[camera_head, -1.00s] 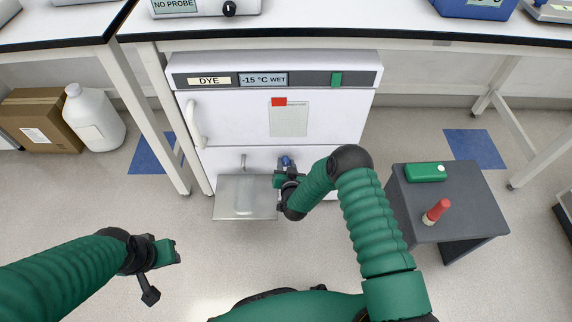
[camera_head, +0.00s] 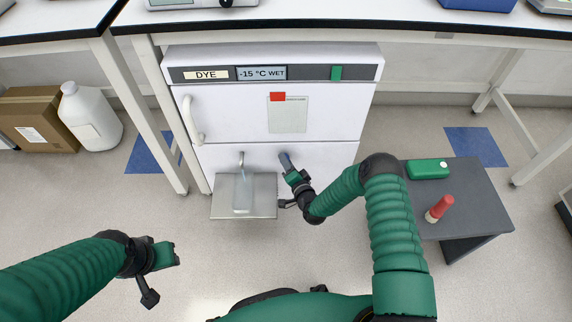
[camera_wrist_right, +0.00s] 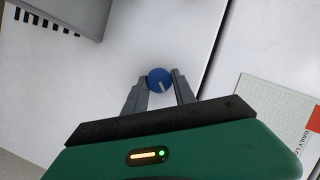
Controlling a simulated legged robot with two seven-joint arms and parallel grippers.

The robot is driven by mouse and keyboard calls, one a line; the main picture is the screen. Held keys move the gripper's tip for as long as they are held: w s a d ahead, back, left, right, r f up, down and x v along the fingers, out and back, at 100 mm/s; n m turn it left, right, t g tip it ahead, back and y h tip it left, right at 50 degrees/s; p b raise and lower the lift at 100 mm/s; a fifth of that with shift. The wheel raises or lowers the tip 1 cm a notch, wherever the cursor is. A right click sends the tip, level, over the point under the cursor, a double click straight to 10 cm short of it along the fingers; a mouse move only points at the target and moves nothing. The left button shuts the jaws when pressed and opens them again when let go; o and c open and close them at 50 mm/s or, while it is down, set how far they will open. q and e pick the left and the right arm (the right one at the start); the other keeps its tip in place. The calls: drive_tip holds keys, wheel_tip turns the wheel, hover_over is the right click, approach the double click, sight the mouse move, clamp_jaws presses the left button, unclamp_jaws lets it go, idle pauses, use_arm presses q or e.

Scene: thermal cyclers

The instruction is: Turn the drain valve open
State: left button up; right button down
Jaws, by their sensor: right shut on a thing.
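The drain valve is a round blue knob (camera_wrist_right: 158,77) with a pale mark, on the white front of the freezer (camera_head: 230,155). In the right wrist view my right gripper (camera_wrist_right: 160,88) has its two fingers on either side of the knob and is shut on it. In the head view this gripper (camera_head: 286,163) is at the lower front, right of a bent metal spout (camera_head: 241,160), and largely covers the knob. My left gripper (camera_head: 163,255) is over the floor at the lower left, away from everything; its fingers do not show clearly.
A metal tray (camera_head: 219,201) juts out below the spout, with a pale patch on it that I cannot make out. A grey side table (camera_head: 465,190) at the right carries a green box (camera_head: 428,169) and a red-topped bottle (camera_head: 439,208). A white jug (camera_head: 90,118) stands left.

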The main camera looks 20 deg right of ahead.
drive_tip(key=shift+s+d+f+m+t+y+b, duration=0.15)
drive_tip(key=shift+m+t+b, duration=0.3)
drive_tip(key=shift+m+b, duration=0.7)
drive_tip(key=shift+w+f+m+t+y+b, duration=0.15)
drive_tip(key=shift+m+t+b, duration=0.35)
drive_tip(key=shift+m+b, duration=0.65)
drive_tip(key=shift+s+d+f+m+t+y+b, duration=0.1)
drive_tip(key=shift+f+m+t+b, duration=0.25)
drive_tip(key=shift+m+b, duration=0.8)
drive_tip(key=shift+r+m, duration=0.1)
drive_tip(key=shift+m, duration=0.25)
drive_tip(key=c, duration=1)
unclamp_jaws()
drive_tip(key=shift+r, duration=0.1)
drive_tip(key=shift+a+p, duration=0.1)
drive_tip(key=shift+p, duration=0.2)
